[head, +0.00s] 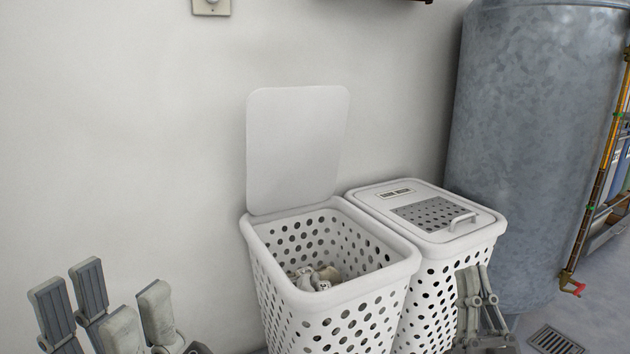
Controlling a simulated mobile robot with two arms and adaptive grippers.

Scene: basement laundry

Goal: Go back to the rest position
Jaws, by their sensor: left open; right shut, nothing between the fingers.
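My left gripper (106,300) is in the lower left corner, fingers up and spread apart, with nothing between them. It is in front of the bare wall, left of the hampers and apart from them. My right gripper (476,285) is at the lower right, fingers up and closed together, holding nothing. In the picture it overlaps the lower front of the closed hamper (433,297); I cannot tell whether it touches it. The open hamper (335,310) is white and perforated, with its lid (297,150) raised against the wall. Some crumpled light items (318,277) lie inside it.
A large grey metal tank (535,140) stands behind the hampers at the right. Pipes with a red valve handle (572,285) run along the right edge. A floor drain (555,341) lies at the lower right. The wall at the left is clear.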

